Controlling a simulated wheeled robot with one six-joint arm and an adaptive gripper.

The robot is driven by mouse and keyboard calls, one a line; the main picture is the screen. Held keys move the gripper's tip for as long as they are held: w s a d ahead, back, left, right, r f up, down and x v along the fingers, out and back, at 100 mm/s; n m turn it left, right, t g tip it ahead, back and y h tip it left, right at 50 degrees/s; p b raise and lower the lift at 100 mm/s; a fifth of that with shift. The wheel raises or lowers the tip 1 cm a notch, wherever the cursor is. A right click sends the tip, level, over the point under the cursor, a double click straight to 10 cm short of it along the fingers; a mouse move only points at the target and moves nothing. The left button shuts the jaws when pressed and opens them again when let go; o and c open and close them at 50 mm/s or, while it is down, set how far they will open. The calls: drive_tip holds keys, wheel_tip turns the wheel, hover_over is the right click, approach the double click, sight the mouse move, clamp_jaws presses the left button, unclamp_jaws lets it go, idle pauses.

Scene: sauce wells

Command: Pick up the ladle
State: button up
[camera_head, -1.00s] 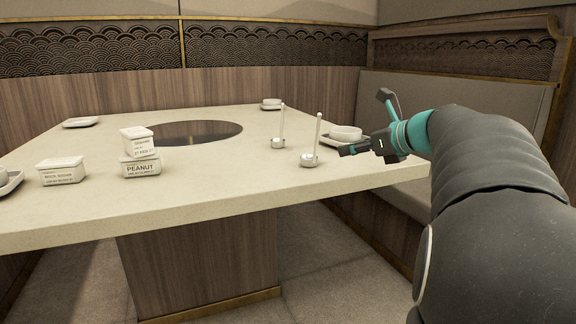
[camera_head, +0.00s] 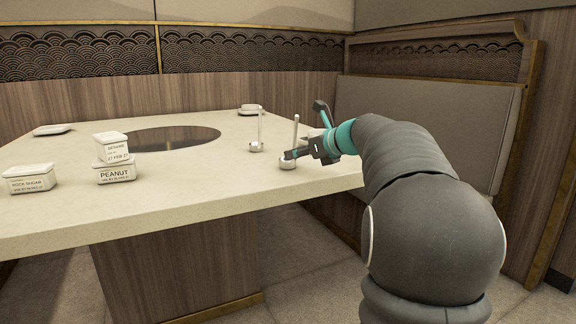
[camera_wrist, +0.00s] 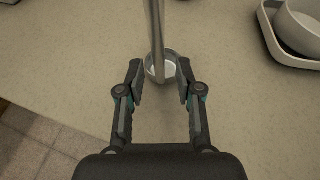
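Two ladles with upright handles stand on the table. The nearer ladle (camera_head: 287,163) is right at my gripper (camera_head: 296,153); its handle rises above the fingers. In the wrist view this ladle's handle (camera_wrist: 157,30) runs up from a small round bowl (camera_wrist: 163,68) lying just beyond and between the fingertips. My gripper (camera_wrist: 161,82) is open there, with a finger on either side and a gap around the handle. Whether either finger touches it I cannot tell. The other ladle (camera_head: 257,146) stands a little farther back and left in the head view.
A white bowl on a square saucer (camera_wrist: 300,58) sits right of the fingers in the wrist view. Labelled white boxes, one marked PEANUT (camera_head: 116,175) with another stacked on it, stand at left. The table's near edge is close; a round dark inset (camera_head: 165,138) lies mid-table.

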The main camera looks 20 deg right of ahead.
drive_tip(key=shift+x, duration=0.95)
clamp_jaws()
